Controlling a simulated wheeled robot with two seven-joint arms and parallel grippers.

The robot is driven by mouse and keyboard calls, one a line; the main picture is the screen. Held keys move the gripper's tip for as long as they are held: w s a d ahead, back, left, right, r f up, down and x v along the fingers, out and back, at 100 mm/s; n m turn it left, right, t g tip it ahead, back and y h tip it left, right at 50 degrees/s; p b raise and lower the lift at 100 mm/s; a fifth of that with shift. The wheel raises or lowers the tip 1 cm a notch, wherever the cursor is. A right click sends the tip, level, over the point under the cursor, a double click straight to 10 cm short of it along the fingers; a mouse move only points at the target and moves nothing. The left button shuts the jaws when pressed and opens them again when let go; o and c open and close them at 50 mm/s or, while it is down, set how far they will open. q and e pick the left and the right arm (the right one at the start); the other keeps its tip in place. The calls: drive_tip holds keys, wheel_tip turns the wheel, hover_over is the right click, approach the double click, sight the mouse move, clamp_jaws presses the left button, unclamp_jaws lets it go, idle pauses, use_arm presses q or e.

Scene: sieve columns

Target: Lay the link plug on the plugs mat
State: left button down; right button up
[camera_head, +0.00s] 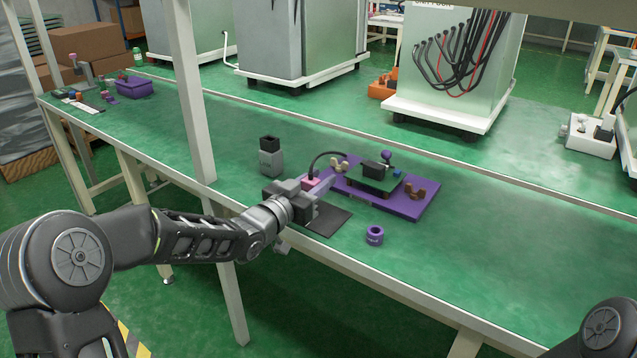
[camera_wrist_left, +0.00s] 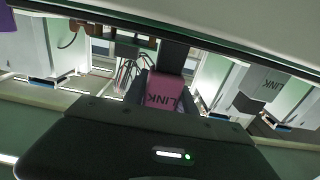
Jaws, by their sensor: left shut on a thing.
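The pink link plug (camera_head: 311,182) is between the fingers of my left gripper (camera_head: 307,186), which is shut on it. In the left wrist view the link plug (camera_wrist_left: 164,92) shows its LINK lettering upside down. A black cable rises from near the plug and arcs toward the purple board. A dark flat mat (camera_head: 329,221), seemingly the plugs mat, lies on the green bench just below and in front of the gripper. The gripper and arm hide part of it, and the plug appears above its far side. My right gripper is out of view.
A purple board (camera_head: 410,208) carrying a green circuit unit (camera_head: 372,181) lies right of the gripper. A grey block (camera_head: 271,160) stands behind it. A purple bin (camera_head: 134,89) is far left. The bench's right side is clear.

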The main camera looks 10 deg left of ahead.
use_arm(q)
drive_tip(key=shift+f, duration=0.15)
drive_tip(key=c, duration=1)
unclamp_jaws()
drive_tip(key=shift+r, duration=0.3)
drive_tip(key=p+v, duration=0.1)
drive_tip(key=v, duration=1.1)
drive_tip(key=shift+s+f, duration=0.1)
drive_tip(key=shift+f, duration=0.05)
